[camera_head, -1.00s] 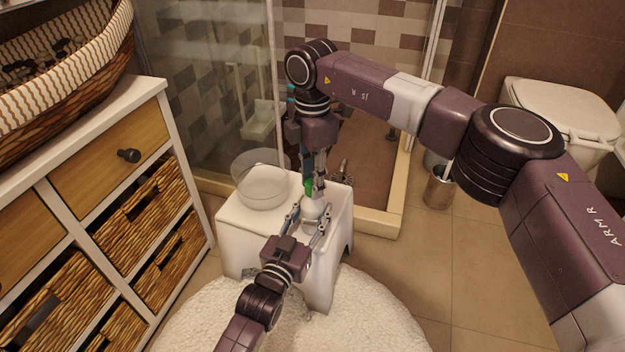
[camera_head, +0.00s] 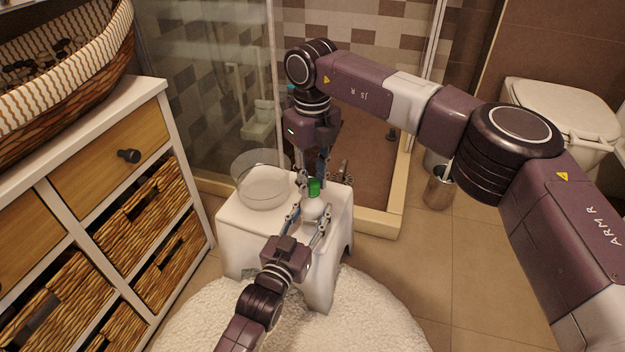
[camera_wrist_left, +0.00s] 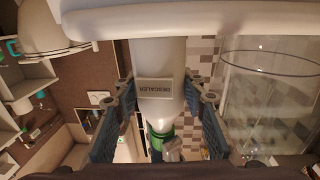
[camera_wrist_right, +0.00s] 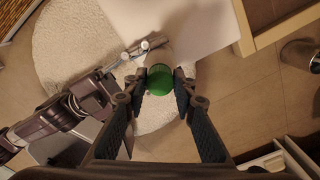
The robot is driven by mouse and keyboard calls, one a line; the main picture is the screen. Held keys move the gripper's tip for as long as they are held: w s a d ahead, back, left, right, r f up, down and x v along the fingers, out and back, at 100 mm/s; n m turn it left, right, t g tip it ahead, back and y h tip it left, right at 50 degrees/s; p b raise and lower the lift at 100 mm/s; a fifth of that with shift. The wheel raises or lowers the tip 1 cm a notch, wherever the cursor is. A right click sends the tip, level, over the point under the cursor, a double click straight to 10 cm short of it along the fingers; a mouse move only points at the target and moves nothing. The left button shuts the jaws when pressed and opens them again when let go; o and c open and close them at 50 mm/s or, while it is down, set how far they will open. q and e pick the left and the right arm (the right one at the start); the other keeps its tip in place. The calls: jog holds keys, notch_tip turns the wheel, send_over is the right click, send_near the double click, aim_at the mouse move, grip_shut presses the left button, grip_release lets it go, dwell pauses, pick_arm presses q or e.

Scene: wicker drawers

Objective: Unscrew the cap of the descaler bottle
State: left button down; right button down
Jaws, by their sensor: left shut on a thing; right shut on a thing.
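The white descaler bottle (camera_head: 311,209) stands upright on the white stool (camera_head: 238,229). Its label (camera_wrist_left: 154,88) reads DESCALER in the left wrist view. My left gripper (camera_head: 312,216) is shut around the bottle's body from the front, one finger on each side. The green cap (camera_head: 314,187) is at the bottle's top; it also shows in the right wrist view (camera_wrist_right: 160,80). My right gripper (camera_head: 311,178) points down from above and is shut on the cap, its fingertips on opposite sides. Whether the cap has a gap to the neck cannot be told.
A clear bowl (camera_head: 262,182) stands on the stool left of the bottle, close to both grippers. The wicker drawer cabinet (camera_head: 120,130) is at the left. A glass shower wall (camera_head: 205,90) is behind. A metal bin (camera_head: 438,188) stands on the right; open floor lies before it.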

aim_at(312, 182)
jog(key=n, duration=0.5)
jog(key=shift+n, duration=0.3)
jog(key=n, duration=1)
jog(key=shift+r, duration=0.3)
jog(key=shift+r, duration=0.9)
jog(key=shift+r, duration=2)
pick_arm(q)
jog(key=c, duration=1.2)
grip_release()
